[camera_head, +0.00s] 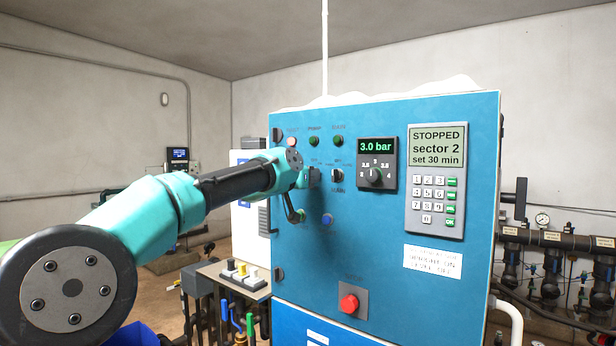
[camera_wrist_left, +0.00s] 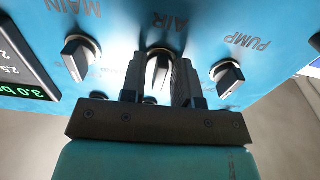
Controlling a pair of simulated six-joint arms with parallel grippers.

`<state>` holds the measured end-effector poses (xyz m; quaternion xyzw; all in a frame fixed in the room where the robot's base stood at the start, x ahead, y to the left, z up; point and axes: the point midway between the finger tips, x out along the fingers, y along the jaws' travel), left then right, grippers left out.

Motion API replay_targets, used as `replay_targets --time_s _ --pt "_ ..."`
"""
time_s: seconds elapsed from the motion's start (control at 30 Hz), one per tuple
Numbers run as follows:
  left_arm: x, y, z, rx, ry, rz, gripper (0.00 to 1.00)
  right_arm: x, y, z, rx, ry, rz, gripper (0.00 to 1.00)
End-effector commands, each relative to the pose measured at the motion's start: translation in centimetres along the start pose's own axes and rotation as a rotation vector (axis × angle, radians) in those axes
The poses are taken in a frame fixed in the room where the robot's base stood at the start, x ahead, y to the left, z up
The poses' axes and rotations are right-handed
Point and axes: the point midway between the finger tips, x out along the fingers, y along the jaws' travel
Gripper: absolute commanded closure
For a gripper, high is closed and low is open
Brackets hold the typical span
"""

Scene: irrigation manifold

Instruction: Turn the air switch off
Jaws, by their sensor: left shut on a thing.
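The air switch (camera_wrist_left: 159,66) is a dark rotary knob on the blue cabinet front, under the word AIR in the left wrist view. My left gripper (camera_wrist_left: 158,80) is shut on this knob, one finger on each side of it. In the head view my left gripper (camera_head: 306,178) reaches the cabinet from the left and hides most of the air switch. Its on or off setting cannot be told. My right gripper is not in view.
The main switch (camera_wrist_left: 78,58) and the pump switch (camera_wrist_left: 226,76) flank the air switch closely. Right of them are a pressure dial (camera_head: 376,176), a keypad panel (camera_head: 436,180) reading STOPPED, and a red knob (camera_head: 349,304) lower down. Pipes (camera_head: 560,240) stand at the right.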

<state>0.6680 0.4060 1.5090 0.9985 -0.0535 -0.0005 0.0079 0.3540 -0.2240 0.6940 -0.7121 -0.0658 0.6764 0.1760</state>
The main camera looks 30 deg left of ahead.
Motion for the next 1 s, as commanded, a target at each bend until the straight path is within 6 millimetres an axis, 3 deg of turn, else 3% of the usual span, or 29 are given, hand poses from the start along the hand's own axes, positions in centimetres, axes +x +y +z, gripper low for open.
replay_targets --time_s 0.1,0.53,1.0 --pt "0.0 0.0 0.0 0.000 0.000 0.000 0.64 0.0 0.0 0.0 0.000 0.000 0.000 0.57" --pt "-0.8 0.0 0.0 0.000 0.000 0.000 0.64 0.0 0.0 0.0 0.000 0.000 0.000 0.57" --pt "-7.3 -0.1 -0.1 0.000 0.002 -0.001 0.64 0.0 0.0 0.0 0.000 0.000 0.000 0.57"
